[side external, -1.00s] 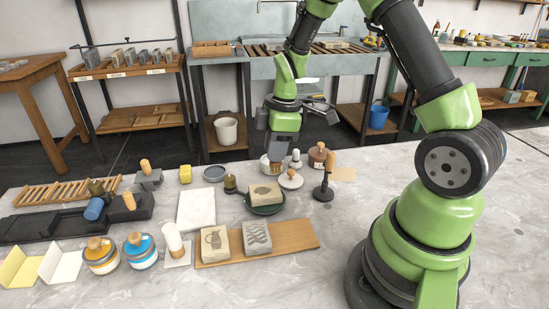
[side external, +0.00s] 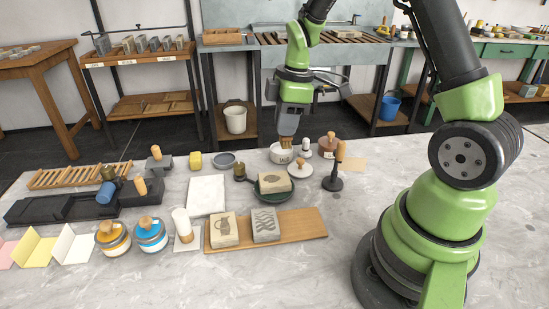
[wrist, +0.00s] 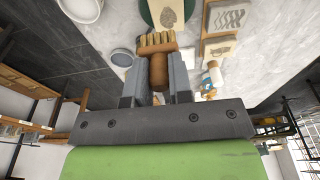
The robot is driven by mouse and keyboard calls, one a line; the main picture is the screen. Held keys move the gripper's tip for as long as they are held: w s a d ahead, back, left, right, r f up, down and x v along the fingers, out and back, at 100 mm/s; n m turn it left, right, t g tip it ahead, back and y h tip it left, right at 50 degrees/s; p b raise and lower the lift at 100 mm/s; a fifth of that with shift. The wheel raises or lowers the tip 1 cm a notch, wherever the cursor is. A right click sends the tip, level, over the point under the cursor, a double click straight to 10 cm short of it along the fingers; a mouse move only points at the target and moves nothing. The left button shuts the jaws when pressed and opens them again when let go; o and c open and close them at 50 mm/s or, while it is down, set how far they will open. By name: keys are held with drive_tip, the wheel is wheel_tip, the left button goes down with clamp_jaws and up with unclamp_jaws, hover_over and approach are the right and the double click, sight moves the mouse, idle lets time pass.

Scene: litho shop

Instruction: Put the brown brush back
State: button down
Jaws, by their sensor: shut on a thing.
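The brown brush (side external: 286,141) is in the jaws of my gripper (side external: 289,124), which is shut on it.
A stone sits on a green dish (side external: 260,196) in front. Bare counter (side external: 290,270) lies nearer.

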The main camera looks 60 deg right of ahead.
drive_tip(key=w+d+f+m+h, duration=0.15)
drive_tip(key=w+d+m, duration=0.25)
drive_tip(key=w+m, duration=0.65)
drive_tip(key=shift+n+t, duration=0.3)
drive_tip(key=shift+n, duration=0.35)
drive_tip(key=f, duration=0.3)
drive_tip(key=w+f, duration=0.1)
drive_tip(key=f, duration=0.3)
drive_tip(key=w+f, duration=0.1)
drive_tip(key=f, duration=0.2)
drive_tip(key=shift+d+f, duration=0.25)
drive_tip(key=shift+f, duration=0.1)
drive_tip(key=c, duration=1)
unclamp_jaws()
drive_tip(key=shift+c, duration=0.2)
